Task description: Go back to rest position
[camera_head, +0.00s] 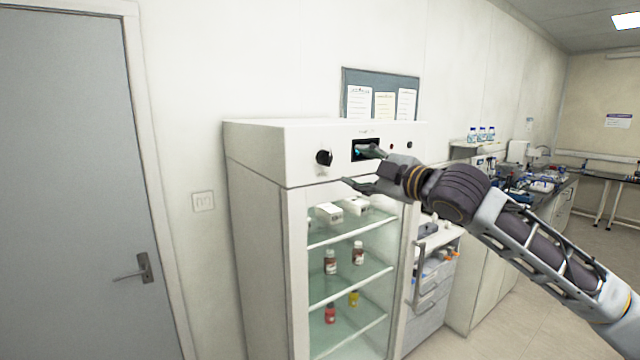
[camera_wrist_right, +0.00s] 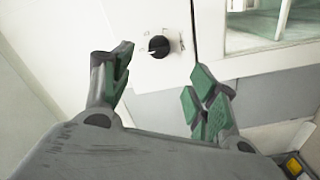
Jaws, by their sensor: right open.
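My right gripper (camera_head: 352,168) is raised in front of the upper front panel of a white glass-door cabinet (camera_head: 262,190) in the head view. Its jaws are open and empty. In the right wrist view the two green-padded fingers (camera_wrist_right: 160,88) are spread apart, with a black knob (camera_wrist_right: 158,45) beyond them and no contact visible. The same knob shows in the head view (camera_head: 324,157), left of the fingers. My right arm comes in from the lower right. My left gripper does not show.
The cabinet's glass door shows shelves with white boxes (camera_head: 328,213), brown bottles (camera_head: 330,262) and red and yellow bottles (camera_head: 330,313). A grey door (camera_head: 80,200) is at left. A lab bench (camera_head: 540,195) with equipment stands at right. Floor (camera_head: 520,300) is open at lower right.

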